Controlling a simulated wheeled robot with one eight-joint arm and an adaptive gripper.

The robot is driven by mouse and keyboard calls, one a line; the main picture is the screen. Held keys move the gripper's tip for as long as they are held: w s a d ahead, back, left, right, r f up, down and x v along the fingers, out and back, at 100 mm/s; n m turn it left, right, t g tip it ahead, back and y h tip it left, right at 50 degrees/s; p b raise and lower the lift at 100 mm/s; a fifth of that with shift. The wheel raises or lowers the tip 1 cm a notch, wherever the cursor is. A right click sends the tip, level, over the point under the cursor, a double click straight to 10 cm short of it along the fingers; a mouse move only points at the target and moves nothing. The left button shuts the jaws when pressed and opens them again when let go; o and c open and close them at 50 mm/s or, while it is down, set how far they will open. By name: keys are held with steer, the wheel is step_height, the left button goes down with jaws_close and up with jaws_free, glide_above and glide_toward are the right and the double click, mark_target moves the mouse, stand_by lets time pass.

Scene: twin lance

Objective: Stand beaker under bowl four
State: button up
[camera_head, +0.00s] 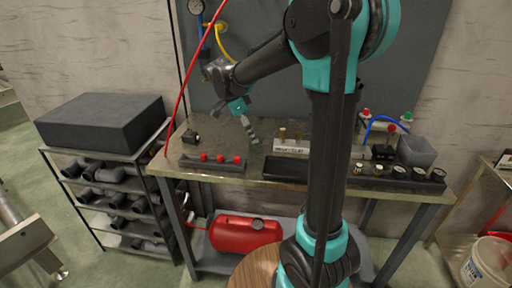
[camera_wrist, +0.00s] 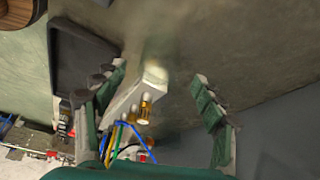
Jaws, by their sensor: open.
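My gripper (camera_head: 249,136) hangs above the workbench (camera_head: 222,134), left of a pale labelled block (camera_head: 291,149) with brass fittings. In the wrist view, my gripper (camera_wrist: 160,98) is open, its green-padded fingers apart. The pale block (camera_wrist: 151,84) and a brass fitting (camera_wrist: 146,108) show between the fingers but beyond them; nothing is visibly held. I cannot make out a beaker for certain. A row of small round pieces (camera_head: 398,172) sits in a dark strip at the bench's front right; I cannot tell whether these are the bowls. My arm hides part of the bench.
A black tray (camera_head: 285,170) lies at the front middle, and a dark strip with red knobs (camera_head: 213,161) at the front left. A grey open bin (camera_head: 417,151) stands at the right. A red hose (camera_head: 189,72) runs down the left. Bench surface between is partly clear.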

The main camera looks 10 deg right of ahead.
mark_target(256, 145)
steer(key=shift+x, duration=2.75)
steer(key=c, duration=1.2)
